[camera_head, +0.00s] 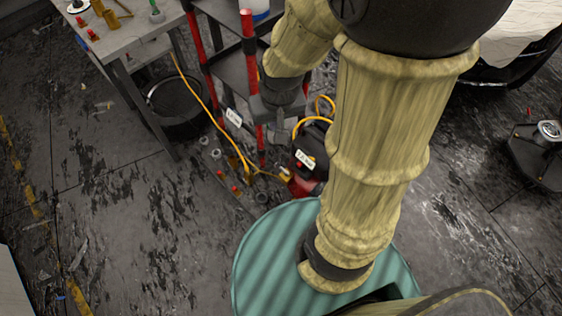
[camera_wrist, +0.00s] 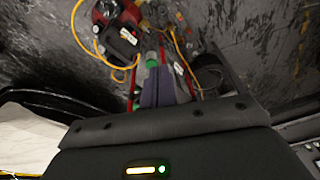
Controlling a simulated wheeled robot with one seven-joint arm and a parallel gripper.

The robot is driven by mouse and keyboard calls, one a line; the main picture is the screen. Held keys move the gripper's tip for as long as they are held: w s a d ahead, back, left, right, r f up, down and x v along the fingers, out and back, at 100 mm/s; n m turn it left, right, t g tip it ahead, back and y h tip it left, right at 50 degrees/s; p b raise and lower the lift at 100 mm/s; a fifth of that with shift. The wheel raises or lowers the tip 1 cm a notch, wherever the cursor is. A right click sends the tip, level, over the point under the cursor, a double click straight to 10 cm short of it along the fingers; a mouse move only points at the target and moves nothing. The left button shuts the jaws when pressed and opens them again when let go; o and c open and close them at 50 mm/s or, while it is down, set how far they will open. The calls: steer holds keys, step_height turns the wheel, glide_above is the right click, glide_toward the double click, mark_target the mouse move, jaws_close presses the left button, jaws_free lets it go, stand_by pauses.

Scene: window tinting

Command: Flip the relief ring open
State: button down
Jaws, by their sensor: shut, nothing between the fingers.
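A red and black compressor (camera_head: 309,160) stands on the floor beside the shelf cart, with a yellow hose joined to it. It also shows at the top of the wrist view (camera_wrist: 117,30). The relief ring is too small to make out in either view. My gripper (camera_head: 276,106) is dark and hangs above and left of the compressor in the head view, in front of the cart. It looks shut and empty, apart from the compressor. My arm covers part of the floor right of the compressor.
A shelf cart with red posts (camera_head: 250,50) stands close behind my gripper. A grey workbench (camera_head: 130,35) and a black bucket (camera_head: 178,105) are to its left. The yellow hose (camera_head: 208,108) runs across the floor. A teal round surface (camera_head: 265,260) is in front. Open floor lies left.

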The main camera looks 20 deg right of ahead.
steer(key=w+d+f+m+b, duration=0.1)
steer(key=w+f+m+b, duration=0.1)
steer(key=w+f+b, duration=0.55)
steer(key=w+d+f+m+h+b, duration=0.15)
steer(key=f+b, duration=0.35)
steer(key=f, duration=0.6)
steer(key=w+d+f+m+y+b, duration=0.1)
steer(key=w+d+f+m+b, duration=0.15)
steer(key=w+f+b, duration=0.55)
steer(key=m+g+h+b, duration=0.1)
steer(key=m+h+b, duration=0.4)
steer(key=b, duration=1.5)
glide_above(281, 168)
steer(key=w+a, duration=0.2)
step_height(281, 168, down, 35)
steer(key=m+y, duration=0.1)
steer(key=y, duration=0.1)
steer(key=shift+w+d+m, duration=0.15)
steer(key=shift+d+m, duration=0.05)
steer(key=shift+m, duration=0.1)
steer(key=b+x, duration=0.5)
steer(key=x, duration=0.4)
steer(key=shift+d+f, duration=0.15)
steer(key=shift+f, duration=0.25)
